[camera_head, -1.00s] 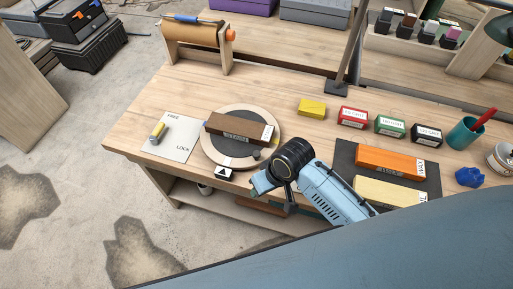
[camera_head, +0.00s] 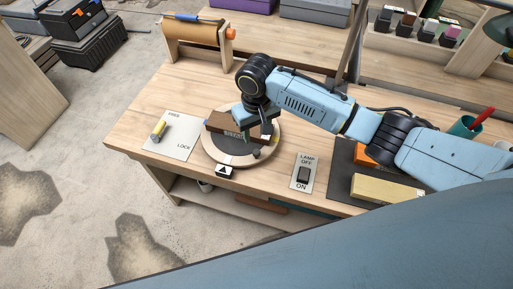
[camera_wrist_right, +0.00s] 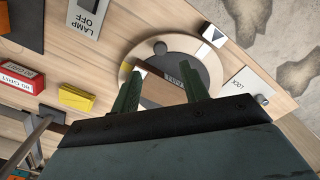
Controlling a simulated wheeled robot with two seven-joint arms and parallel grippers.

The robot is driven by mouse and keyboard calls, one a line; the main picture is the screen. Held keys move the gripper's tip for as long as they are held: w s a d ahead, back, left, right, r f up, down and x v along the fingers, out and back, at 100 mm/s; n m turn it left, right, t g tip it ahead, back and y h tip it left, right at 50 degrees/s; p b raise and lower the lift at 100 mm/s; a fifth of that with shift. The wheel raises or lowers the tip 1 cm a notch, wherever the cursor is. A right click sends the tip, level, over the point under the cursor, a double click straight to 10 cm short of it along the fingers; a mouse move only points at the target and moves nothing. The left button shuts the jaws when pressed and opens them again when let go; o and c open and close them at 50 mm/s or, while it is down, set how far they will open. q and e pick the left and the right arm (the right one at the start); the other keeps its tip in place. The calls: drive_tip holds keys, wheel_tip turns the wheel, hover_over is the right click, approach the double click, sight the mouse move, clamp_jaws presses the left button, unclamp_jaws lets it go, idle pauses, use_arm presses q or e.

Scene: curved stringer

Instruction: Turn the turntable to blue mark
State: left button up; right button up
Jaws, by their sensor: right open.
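The turntable (camera_head: 225,159) is a round disc with a pale rim near the table's front edge. A brown block (camera_head: 218,123) with lettering lies across it, and a small dark knob (camera_wrist_right: 159,47) stands on its rim. A white plate with a black triangle (camera_head: 224,172) sits at the front of the disc. I cannot make out a blue mark. My right gripper (camera_head: 252,120) is over the turntable, pointing down. In the right wrist view its open fingers (camera_wrist_right: 163,75) are on either side of the brown block (camera_wrist_right: 160,92); contact cannot be told. My left gripper is out of view.
A FREE/LOCK plate (camera_head: 178,142) with a yellow-tipped lever is left of the turntable. A LAMP switch plate (camera_head: 303,172) is to its right. A yellow block (camera_wrist_right: 76,98) and a red box (camera_wrist_right: 22,78) stand nearby. A dark mat with blocks lies under my right arm.

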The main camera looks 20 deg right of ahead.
sight(257, 151)
wheel_tip(257, 151, down, 9)
drive_tip(key=shift+b, duration=0.5)
clamp_jaws()
